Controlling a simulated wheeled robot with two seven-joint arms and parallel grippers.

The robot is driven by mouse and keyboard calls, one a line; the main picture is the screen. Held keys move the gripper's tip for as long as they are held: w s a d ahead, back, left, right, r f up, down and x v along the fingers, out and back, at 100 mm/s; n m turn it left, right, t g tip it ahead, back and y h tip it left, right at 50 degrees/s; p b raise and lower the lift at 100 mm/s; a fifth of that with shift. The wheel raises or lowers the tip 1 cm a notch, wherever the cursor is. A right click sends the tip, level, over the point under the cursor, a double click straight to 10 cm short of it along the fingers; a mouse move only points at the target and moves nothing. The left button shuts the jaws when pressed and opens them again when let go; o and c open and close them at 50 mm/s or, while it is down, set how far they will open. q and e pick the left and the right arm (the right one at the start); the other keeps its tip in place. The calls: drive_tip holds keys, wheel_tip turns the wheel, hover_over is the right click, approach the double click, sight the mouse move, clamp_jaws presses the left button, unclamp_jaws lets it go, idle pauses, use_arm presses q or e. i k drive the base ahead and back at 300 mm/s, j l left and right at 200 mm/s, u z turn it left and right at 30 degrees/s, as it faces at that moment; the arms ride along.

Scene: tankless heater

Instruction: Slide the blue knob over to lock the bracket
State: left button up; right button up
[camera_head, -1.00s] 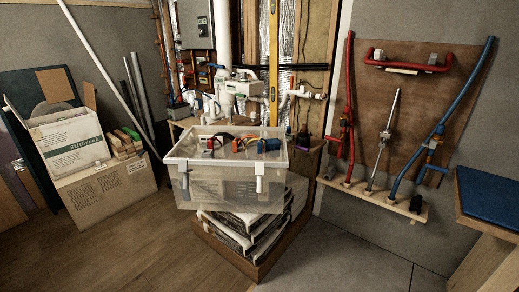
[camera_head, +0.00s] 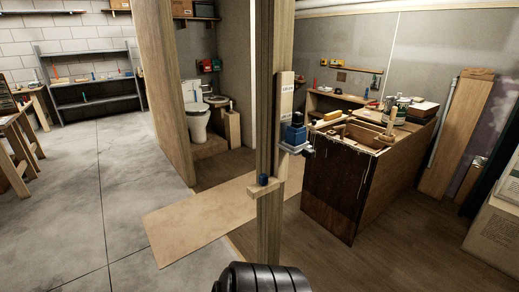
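A wooden post (camera_head: 270,220) stands upright in the middle of the view. A small wooden block (camera_head: 254,190) sticks out from its side, with a small blue knob-like part (camera_head: 263,180) on it. Higher up, a blue box-shaped part (camera_head: 294,134) sits on a pale plate-like bracket (camera_head: 293,148) at the post's right side, with a dark round part (camera_head: 309,152) beside it. I cannot tell which blue part is the locking knob, nor whether the bracket is locked. Neither of my grippers is in view.
A dark wooden cabinet (camera_head: 340,192) with cluttered top stands right of the post. A toilet (camera_head: 197,118) is in an alcove behind. A plywood sheet (camera_head: 190,222) lies on the floor. Shelves (camera_head: 92,85) stand far left. Concrete floor (camera_head: 85,185) at left is clear.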

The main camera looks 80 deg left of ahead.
sight(264, 177)
drive_tip(key=j+u, duration=0.2)
drive_tip(key=u, duration=2.35)
